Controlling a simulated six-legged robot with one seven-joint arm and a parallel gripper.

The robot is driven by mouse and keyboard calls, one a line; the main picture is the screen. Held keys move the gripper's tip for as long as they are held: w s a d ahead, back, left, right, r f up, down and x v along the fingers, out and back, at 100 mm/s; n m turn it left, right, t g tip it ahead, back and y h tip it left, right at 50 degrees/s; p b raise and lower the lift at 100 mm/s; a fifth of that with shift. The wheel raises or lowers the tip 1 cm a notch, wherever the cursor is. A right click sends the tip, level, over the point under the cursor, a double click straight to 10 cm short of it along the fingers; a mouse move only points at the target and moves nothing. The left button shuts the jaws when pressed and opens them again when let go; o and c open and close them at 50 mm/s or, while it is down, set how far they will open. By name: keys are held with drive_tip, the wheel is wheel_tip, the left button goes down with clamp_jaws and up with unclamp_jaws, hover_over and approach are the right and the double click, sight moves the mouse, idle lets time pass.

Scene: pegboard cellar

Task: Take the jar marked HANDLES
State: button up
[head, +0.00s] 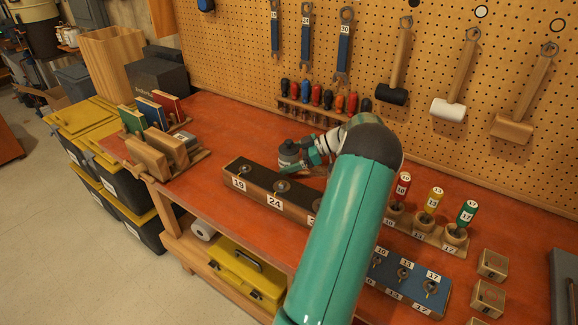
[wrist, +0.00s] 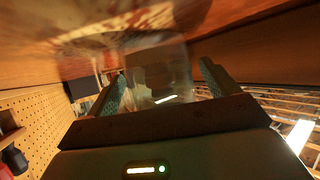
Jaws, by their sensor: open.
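In the wrist view a clear, see-through jar (wrist: 158,78) stands out between the two teal fingers of my gripper (wrist: 163,73). The fingers are apart, one on each side of the jar, and I see no firm contact with it. The jar is blurred and no HANDLES marking can be read on it. In the head view my gripper (head: 289,158) is low over the red bench, just behind the numbered block. I cannot pick out the jar there; my gripper and arm cover part of that area.
The long dark-topped block (head: 262,183) marked 19 and 24 lies in front of my gripper. Screwdrivers (head: 316,96) stand in a rack behind it. Wooden holders with boards (head: 148,150) are to the left. Colored-handled tools (head: 428,205) and a blue key board (head: 405,275) are to the right.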

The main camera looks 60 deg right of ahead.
sight(289, 141)
drive_tip(key=shift+r, duration=0.1)
drive_tip(key=c, duration=1.6)
wheel_tip(289, 141, up, 10)
drive_tip(key=shift+r, duration=0.1)
drive_tip(key=o, duration=0.8)
drive_tip(key=c, duration=0.9)
